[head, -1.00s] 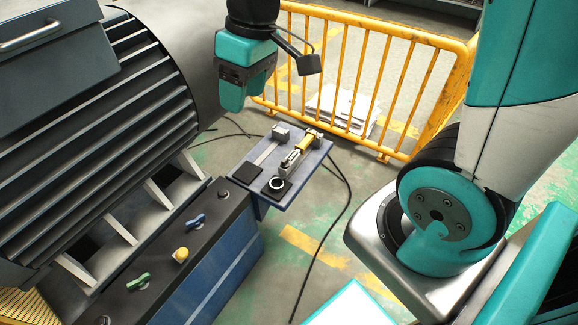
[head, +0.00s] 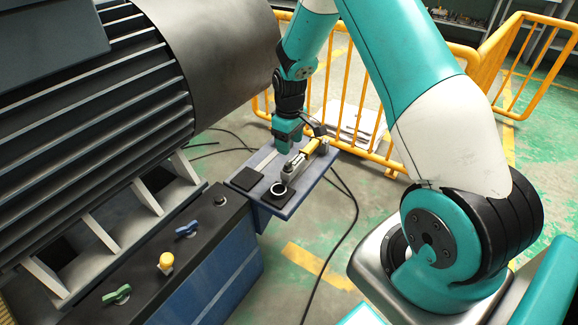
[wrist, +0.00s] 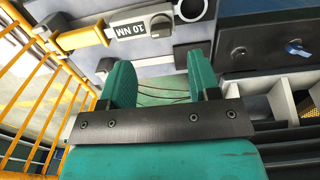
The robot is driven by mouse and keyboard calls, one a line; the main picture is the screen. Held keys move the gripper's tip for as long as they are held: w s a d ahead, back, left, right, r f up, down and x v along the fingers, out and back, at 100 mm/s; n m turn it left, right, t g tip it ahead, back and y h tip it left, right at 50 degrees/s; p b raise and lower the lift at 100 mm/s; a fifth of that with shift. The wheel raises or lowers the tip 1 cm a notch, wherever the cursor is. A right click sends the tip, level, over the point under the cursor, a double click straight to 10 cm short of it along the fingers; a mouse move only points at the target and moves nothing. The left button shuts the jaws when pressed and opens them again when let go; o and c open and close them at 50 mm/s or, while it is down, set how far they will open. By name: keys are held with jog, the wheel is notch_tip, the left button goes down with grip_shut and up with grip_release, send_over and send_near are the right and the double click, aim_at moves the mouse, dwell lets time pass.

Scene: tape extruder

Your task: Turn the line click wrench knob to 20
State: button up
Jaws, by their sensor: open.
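The click wrench (head: 300,162) lies on a blue-grey shelf (head: 262,160), with a yellow section (head: 312,147) towards its far end and a ring head near the front. My gripper (head: 288,147) points down just over the shelf, left of the wrench's far half. In the wrist view, my gripper's (wrist: 160,72) two green fingers are apart with nothing between them. The wrench lies beside them, towards the upper left, apart from the fingers.
A large grey motor (head: 100,90) stands at the left. A dark panel (head: 150,260) with blue, yellow and green controls is in front of it. A yellow railing (head: 372,100) stands behind the shelf, with papers at its foot. A black cable runs over the floor.

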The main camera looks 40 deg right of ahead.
aim_at(290, 163)
notch_tip(290, 163, down, 8)
jog(key=shift+f+b, duration=0.25)
jog(key=shift+b, duration=0.25)
jog(key=c, duration=0.9)
